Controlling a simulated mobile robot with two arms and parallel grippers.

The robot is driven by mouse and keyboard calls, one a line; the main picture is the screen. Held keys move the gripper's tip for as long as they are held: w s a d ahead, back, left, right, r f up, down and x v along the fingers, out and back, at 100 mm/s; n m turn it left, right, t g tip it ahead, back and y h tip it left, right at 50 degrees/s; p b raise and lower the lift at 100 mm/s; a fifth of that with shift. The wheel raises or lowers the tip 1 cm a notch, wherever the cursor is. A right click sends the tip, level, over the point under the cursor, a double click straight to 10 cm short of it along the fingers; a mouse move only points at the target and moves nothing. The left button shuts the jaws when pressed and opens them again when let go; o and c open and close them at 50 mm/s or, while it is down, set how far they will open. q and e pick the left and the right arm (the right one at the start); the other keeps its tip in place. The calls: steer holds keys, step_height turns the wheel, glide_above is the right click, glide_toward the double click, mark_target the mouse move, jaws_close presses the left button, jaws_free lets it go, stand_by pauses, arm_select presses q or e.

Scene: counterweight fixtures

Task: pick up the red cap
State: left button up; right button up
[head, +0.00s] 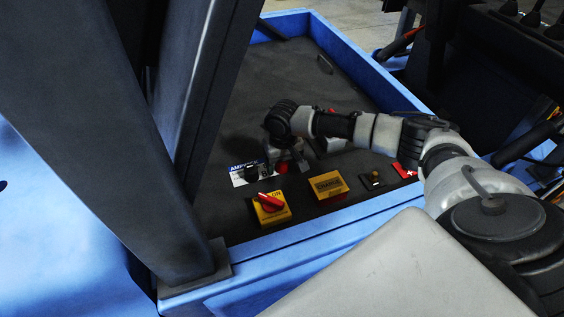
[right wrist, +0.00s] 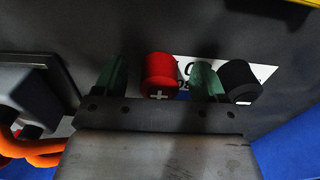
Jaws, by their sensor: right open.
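The red cap (right wrist: 160,72) shows in the right wrist view, with a white plus sign on its front. My right gripper (right wrist: 158,82) is open, with one green fingertip on each side of the cap. I cannot tell whether either fingertip touches it. My left gripper is not in view.
A black cap (right wrist: 240,80) with a minus sign stands just right of the right fingertip. Orange cables (right wrist: 30,148) lie at lower left.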

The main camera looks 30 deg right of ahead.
steer(key=shift+c, duration=1.4)
steer(key=c, duration=0.5)
steer(key=shift+o, duration=0.2)
steer(key=shift+r, duration=0.1)
steer(key=shift+r, duration=0.5)
step_height(320, 180, up, 3)
steer(key=shift+f+b, duration=0.1)
steer(key=shift+b, duration=0.25)
steer(key=s+d+r+b, duration=0.1)
steer(key=s+d+r, duration=0.3)
steer(key=d+r, duration=0.3)
steer(key=d, duration=0.4)
steer(key=shift+b, duration=0.3)
